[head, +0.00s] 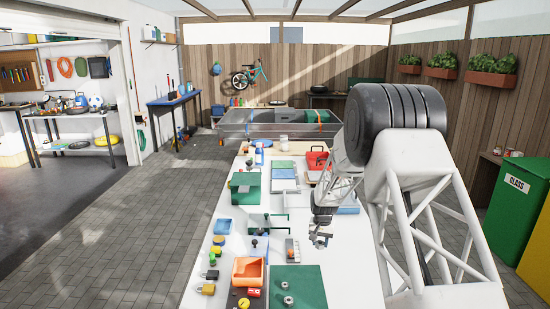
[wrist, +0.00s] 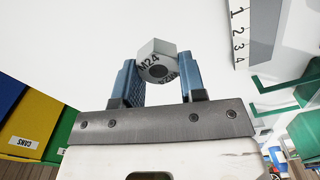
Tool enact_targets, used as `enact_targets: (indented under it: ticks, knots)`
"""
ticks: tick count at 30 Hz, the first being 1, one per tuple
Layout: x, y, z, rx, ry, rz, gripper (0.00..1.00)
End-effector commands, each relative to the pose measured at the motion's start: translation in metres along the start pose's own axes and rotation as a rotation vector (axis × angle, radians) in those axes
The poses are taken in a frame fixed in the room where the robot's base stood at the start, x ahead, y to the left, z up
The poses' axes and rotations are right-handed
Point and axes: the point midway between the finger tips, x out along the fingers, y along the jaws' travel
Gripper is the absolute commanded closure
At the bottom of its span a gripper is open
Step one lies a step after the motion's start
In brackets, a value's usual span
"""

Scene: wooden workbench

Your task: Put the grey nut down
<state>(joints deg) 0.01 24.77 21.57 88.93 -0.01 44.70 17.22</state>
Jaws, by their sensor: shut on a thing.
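The grey nut (wrist: 157,62), a hex nut marked M24, sits between the two blue fingers of my gripper (wrist: 158,80). My gripper is shut on it, with the nut's top edge standing out past the fingertips. In the head view my gripper (head: 320,240) is over the right part of the white workbench (head: 345,278). The nut is too small to make out there. White surface shows beyond the nut in the wrist view; I cannot tell its height above it.
A green mat (head: 310,275) with small grey metal parts lies at the near edge. An orange bin (head: 248,270), a grey-and-orange block (head: 292,249) and a green stand (head: 268,222) are left of my gripper. A strip numbered 1 to 4 (wrist: 240,35) shows in the wrist view.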

Motion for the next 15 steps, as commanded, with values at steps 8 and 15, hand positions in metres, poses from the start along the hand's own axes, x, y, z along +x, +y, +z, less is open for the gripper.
enact_targets:
  ticks: [8, 15]
  knots:
    - [0.0000, -0.0001, 0.0001, -0.001, 0.000, 0.000, 0.92]
    - [-0.0014, -0.0006, 0.0033, 0.001, 0.000, 0.000, 0.92]
